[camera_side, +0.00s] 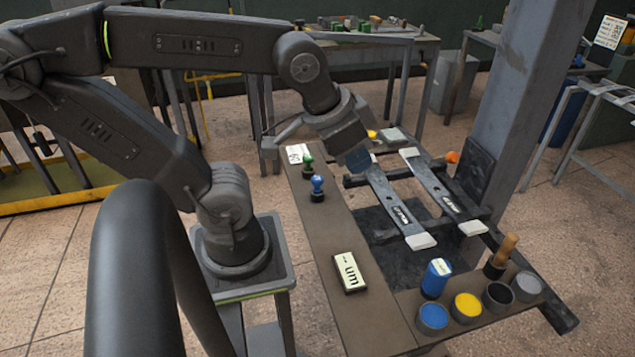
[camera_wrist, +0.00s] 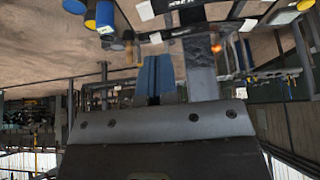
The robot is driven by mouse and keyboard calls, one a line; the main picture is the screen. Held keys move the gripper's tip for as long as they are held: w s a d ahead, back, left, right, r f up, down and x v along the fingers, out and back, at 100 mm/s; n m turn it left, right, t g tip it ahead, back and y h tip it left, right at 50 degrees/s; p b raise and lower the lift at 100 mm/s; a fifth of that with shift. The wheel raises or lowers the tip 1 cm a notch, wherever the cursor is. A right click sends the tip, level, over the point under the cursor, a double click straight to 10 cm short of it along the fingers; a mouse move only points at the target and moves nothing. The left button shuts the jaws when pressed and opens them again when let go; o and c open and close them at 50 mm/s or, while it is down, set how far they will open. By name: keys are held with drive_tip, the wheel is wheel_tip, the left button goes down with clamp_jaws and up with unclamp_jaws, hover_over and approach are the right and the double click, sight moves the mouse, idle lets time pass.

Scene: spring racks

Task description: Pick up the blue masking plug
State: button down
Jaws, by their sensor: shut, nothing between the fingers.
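The blue masking plug (camera_side: 317,188) stands upright on the brown bench top, with a blue knob above a dark base. A similar green plug (camera_side: 307,162) stands just behind it. My gripper (camera_side: 359,163) is to the right of the blue plug and higher, near the far ends of the flat spring bars. Its blue fingers also show in the wrist view (camera_wrist: 156,72), closed together with nothing between them. I cannot make out the blue plug in the wrist view.
Two dark spring bars (camera_side: 430,185) with pale ends lie on the rack to the right. A label box (camera_side: 349,271) lies on the bench. A blue can (camera_side: 436,278) and several paint pots (camera_side: 466,306) stand at the front right. A grey post (camera_side: 520,110) rises behind.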

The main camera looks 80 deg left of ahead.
idle(0.3)
drive_tip(key=c, duration=0.8)
unclamp_jaws()
drive_tip(key=shift+a, duration=0.1)
drive_tip(key=m+g, duration=0.6)
drive_tip(key=m, duration=1.2)
hover_over(318, 178)
wheel_tip(318, 178, down, 10)
drive_tip(key=shift+w+f, duration=0.1)
drive_tip(key=shift+f, duration=2.75)
